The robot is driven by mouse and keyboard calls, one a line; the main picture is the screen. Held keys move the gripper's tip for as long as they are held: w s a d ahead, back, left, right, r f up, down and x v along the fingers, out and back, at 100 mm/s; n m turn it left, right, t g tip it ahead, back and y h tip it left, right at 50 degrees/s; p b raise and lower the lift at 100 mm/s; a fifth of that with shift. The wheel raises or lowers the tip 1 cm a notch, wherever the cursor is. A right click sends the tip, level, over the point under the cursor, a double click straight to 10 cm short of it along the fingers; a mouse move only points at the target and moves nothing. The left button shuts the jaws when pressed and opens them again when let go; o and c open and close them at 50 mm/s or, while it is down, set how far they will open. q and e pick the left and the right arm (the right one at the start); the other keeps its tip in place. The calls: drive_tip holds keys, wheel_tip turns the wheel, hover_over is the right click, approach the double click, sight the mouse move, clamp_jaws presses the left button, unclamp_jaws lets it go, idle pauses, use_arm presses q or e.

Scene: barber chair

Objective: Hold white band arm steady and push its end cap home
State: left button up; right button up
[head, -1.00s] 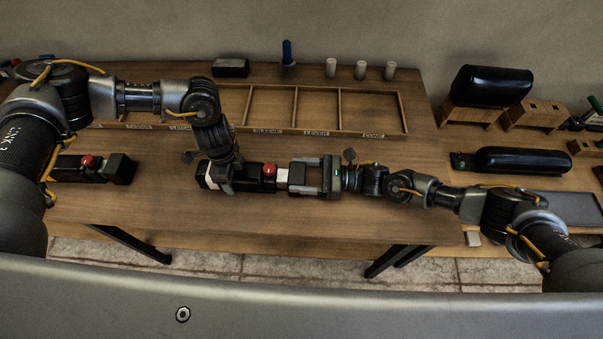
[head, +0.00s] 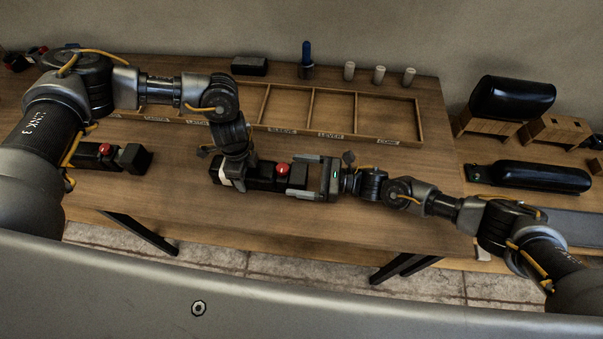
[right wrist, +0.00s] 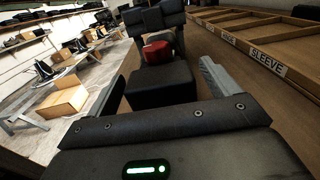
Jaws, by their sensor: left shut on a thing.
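The white band arm (head: 260,176) lies on the table as a dark bar with a pale band near its left end and a red knob (head: 282,169) on top. My left gripper (head: 236,174) comes down from above and is shut on it near the pale band. Its fingertips are partly hidden. The black end cap (head: 298,176) forms the bar's right end. It also shows in the right wrist view (right wrist: 160,85), below the red knob. My right gripper (head: 303,178) is open. Its fingers straddle the cap, with a gap between the cap and the palm.
A second dark bar (head: 130,158) with a red knob lies left on the table. A compartment tray (head: 335,132) runs behind the arms. A black box and white cylinders (head: 379,75) stand at the back. Black pads (head: 530,176) rest on the right side table. The table front is clear.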

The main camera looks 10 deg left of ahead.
use_arm(q)
drive_tip(key=shift+a, duration=0.1)
use_arm(e)
drive_tip(key=d, duration=1.2)
drive_tip(key=shift+d, duration=0.1)
use_arm(q)
drive_tip(key=o, duration=1.5)
wheel_tip(320, 180, up, 12)
drive_tip(key=shift+f, duration=0.1)
use_arm(e)
drive_tip(key=shift+s, duration=0.1)
